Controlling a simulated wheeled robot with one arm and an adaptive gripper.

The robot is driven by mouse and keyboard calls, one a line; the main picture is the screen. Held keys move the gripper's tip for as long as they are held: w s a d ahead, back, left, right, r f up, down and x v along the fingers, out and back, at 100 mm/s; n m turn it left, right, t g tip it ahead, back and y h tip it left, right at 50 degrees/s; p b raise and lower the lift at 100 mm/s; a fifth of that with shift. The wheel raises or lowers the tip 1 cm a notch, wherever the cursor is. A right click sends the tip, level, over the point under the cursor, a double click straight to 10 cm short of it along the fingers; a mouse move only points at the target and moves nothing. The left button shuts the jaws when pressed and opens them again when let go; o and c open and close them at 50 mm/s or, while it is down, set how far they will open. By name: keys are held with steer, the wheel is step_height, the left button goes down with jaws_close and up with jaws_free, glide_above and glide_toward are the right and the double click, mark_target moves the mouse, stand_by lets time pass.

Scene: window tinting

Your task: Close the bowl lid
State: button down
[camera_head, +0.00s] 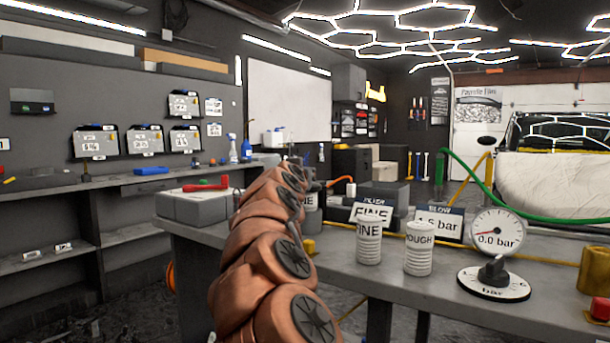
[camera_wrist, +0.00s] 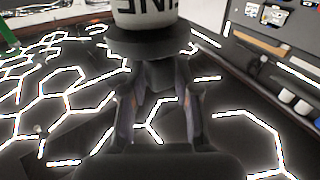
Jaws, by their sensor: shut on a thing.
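In the wrist view, which looks upside down, my gripper (camera_wrist: 157,84) has its two fingers closed on a dark piece joined to a wide dark disc, likely the bowl lid (camera_wrist: 150,45). The disc lies against a white cylinder (camera_wrist: 146,14) with inverted black letters, partly cut off by the frame edge. I cannot tell whether the disc is seated or slightly apart. In the head view, a grey and dark cylinder (camera_head: 312,222), perhaps the bowl, stands on the bench, partly behind my copper arm. My gripper is hidden there.
The grey bench (camera_head: 425,283) holds a FINE canister (camera_head: 368,243), a ROUGH canister (camera_head: 418,248), label signs, a pressure gauge (camera_head: 497,236) and a dial knob (camera_head: 493,278). A grey case (camera_head: 192,207) with a red-handled tool stands left. A green hose (camera_head: 475,184) hangs behind.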

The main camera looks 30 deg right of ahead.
steer(key=shift+a+r, duration=0.2)
steer(key=shift+a, duration=0.05)
steer(key=c, duration=1)
jaws_free()
steer(key=shift+w, duration=0.1)
steer(key=shift+o, duration=0.2)
steer(key=shift+d+f, duration=0.1)
steer(key=v, duration=1.2)
